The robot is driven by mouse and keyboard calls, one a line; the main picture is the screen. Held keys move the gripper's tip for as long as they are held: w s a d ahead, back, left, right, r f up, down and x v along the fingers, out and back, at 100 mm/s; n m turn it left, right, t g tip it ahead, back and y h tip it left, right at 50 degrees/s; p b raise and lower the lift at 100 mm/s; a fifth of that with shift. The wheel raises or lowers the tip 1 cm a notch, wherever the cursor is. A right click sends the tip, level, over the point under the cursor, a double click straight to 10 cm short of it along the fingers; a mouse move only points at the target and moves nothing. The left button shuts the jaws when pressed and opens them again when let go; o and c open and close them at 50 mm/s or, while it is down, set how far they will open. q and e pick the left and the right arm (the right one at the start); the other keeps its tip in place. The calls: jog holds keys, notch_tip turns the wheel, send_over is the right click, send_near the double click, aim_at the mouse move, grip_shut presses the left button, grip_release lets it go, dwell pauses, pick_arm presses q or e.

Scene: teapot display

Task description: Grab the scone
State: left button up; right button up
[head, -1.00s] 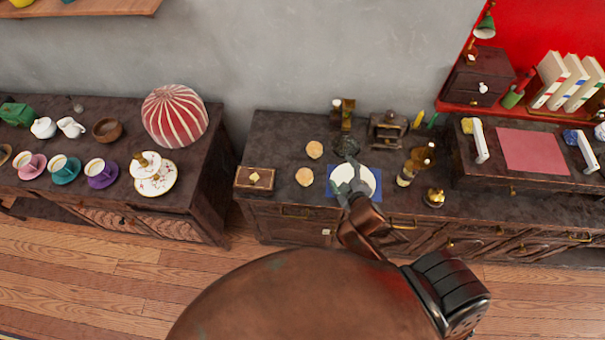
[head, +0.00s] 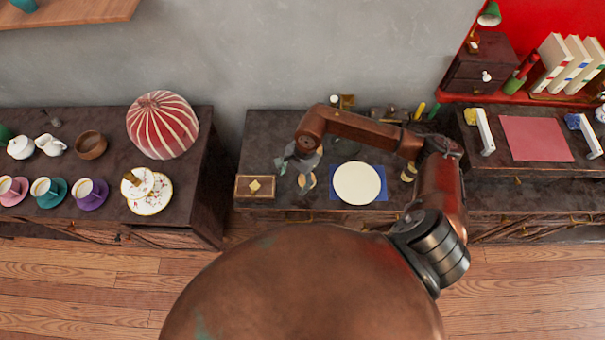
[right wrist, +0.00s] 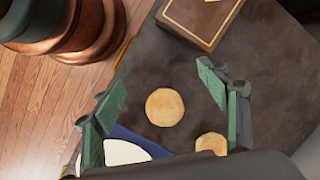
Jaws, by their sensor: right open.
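Two round golden-tan scones lie on the dark counter. The front scone (head: 308,182) is partly hidden by my right gripper (head: 293,168) in the head view. The right wrist view shows this scone (right wrist: 165,107) whole, lying between the two spread green fingers of the right gripper (right wrist: 158,92). The gripper is open and empty above the counter. The back scone (right wrist: 212,143) shows at the lower right of the wrist view, partly cut off by the gripper body. In the head view it is hidden behind my arm. My left gripper is not in view.
A wooden box (head: 255,187) stands left of the front scone. A white plate (head: 357,183) on a blue mat (head: 376,197) lies to its right. Left of the box is a gap between the counters.

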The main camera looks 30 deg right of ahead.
jog(key=d, duration=0.2)
jog(key=w+d+h, duration=0.1)
jog(key=d, duration=0.1)
jog(key=d+h, duration=0.1)
jog(key=d, duration=0.1)
jog(key=shift+w+f+n, duration=0.15)
jog(key=shift+n, duration=0.15)
jog(key=shift+d+f+h, duration=0.3)
jog(key=shift+f, duration=0.45)
jog(key=f, duration=0.5)
jog(key=shift+a+f, duration=0.15)
jog(key=shift+a, duration=0.15)
jog(key=shift+f, duration=0.4)
jog(key=shift+c, duration=0.7)
jog(key=c, duration=1.1)
jog(key=shift+r, duration=0.1)
